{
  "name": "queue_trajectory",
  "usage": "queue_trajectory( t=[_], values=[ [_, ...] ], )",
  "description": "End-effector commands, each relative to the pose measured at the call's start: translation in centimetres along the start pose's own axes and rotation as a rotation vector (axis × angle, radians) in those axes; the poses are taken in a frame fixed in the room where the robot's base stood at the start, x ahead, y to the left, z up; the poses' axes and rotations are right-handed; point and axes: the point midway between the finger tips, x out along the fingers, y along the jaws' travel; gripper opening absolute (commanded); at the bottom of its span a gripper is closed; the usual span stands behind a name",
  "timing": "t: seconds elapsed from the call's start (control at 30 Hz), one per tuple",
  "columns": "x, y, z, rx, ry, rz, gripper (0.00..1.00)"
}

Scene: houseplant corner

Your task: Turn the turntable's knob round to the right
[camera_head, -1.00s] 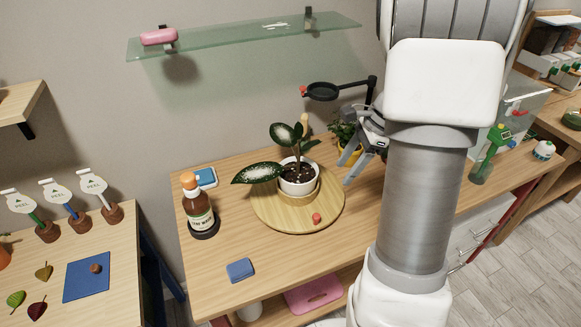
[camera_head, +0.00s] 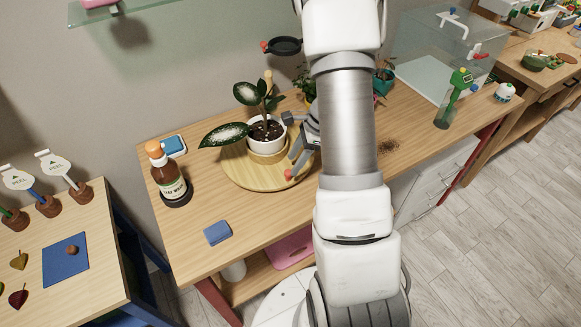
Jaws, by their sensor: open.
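The round wooden turntable (camera_head: 238,172) lies on the workbench, left of my arm. Its small red knob (camera_head: 288,174) stands near the front right of its rim. A white pot (camera_head: 266,140) with a dark-leaved plant (camera_head: 229,133) sits on the turntable. My gripper (camera_head: 291,138) is open and empty, beside the pot on its right. One finger points down toward the knob, just behind it in the picture; I cannot tell whether they touch. My arm hides part of the gripper and the turntable's right edge.
A brown bottle (camera_head: 168,177) stands left of the turntable, with a blue sponge (camera_head: 217,232) in front and a blue-and-white item (camera_head: 173,145) behind. Soil (camera_head: 389,147) lies right of my arm.

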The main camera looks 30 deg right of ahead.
Motion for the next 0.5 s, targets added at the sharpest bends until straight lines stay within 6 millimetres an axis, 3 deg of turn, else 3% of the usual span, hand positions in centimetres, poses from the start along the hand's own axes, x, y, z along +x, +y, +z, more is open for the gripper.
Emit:
queue_trajectory(
  t=[0.2, 0.5],
  values=[
    [2.9, 0.1, 0.0, 0.0, 0.0, 0.002, 0.58],
    [3.6, 0.0, 0.0, -0.001, 0.0, 0.0, 0.58]
  ],
)
